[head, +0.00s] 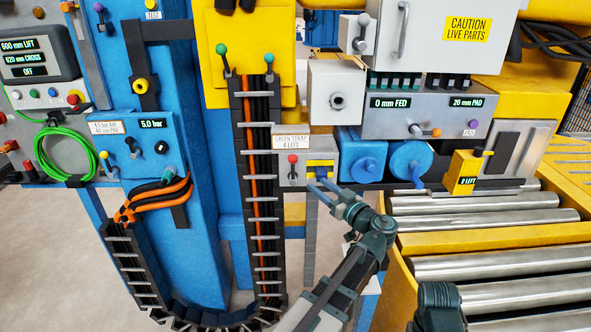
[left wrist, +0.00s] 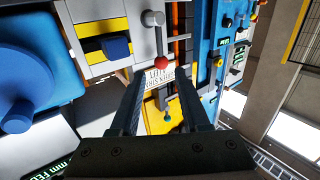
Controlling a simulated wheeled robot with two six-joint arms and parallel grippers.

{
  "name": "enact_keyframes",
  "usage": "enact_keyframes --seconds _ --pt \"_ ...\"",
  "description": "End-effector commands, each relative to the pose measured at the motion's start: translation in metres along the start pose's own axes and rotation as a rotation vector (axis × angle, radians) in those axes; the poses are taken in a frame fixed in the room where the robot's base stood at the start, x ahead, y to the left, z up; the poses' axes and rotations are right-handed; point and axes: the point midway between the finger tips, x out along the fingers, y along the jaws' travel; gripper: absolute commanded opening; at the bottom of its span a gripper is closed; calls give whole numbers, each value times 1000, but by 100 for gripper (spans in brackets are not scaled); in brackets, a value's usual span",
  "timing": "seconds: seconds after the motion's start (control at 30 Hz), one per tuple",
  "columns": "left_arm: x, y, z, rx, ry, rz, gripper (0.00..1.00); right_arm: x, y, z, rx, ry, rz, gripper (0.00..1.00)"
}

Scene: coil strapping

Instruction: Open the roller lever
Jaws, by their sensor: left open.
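A small lever with a red knob (head: 292,158) stands upright on a grey box below the "GREEN STRAP 4 LEFT" label. No label names the roller lever, so I cannot tell for certain that it is this one. In the left wrist view the red-knobbed lever (left wrist: 158,47) shows just beyond the fingertips, between their lines. My left gripper (head: 320,187) is open and empty, a little below and right of the lever, apart from it. It also shows in the left wrist view (left wrist: 160,77). My right gripper is not clearly seen.
A yellow-striped slot with a blue block (head: 321,173) sits beside the lever. Blue round housings (head: 366,167) are to its right. A cable chain (head: 262,200) hangs to its left. Metal rollers (head: 500,262) lie at lower right.

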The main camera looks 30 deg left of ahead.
Motion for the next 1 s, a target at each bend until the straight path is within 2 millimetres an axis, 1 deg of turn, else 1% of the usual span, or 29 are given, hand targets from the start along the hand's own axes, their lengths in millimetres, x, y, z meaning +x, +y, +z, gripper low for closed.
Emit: enact_keyframes --seconds 0.03,0.3,0.5,0.7,1.0 --pt "11 0 0 0 0 -4 46 0 0 0 0 0 0 50" --pt "67 0 0 1 -1 -4 46 0 0 0 0 0 0 50" --pt "100 0 0 1 -2 -4 46 0 0 0 0 0 0 50" --pt "118 0 1 1 -2 -2 46 0 0 0 0 0 0 50" --pt "122 0 1 1 -2 0 46 0 0 0 0 0 0 50"
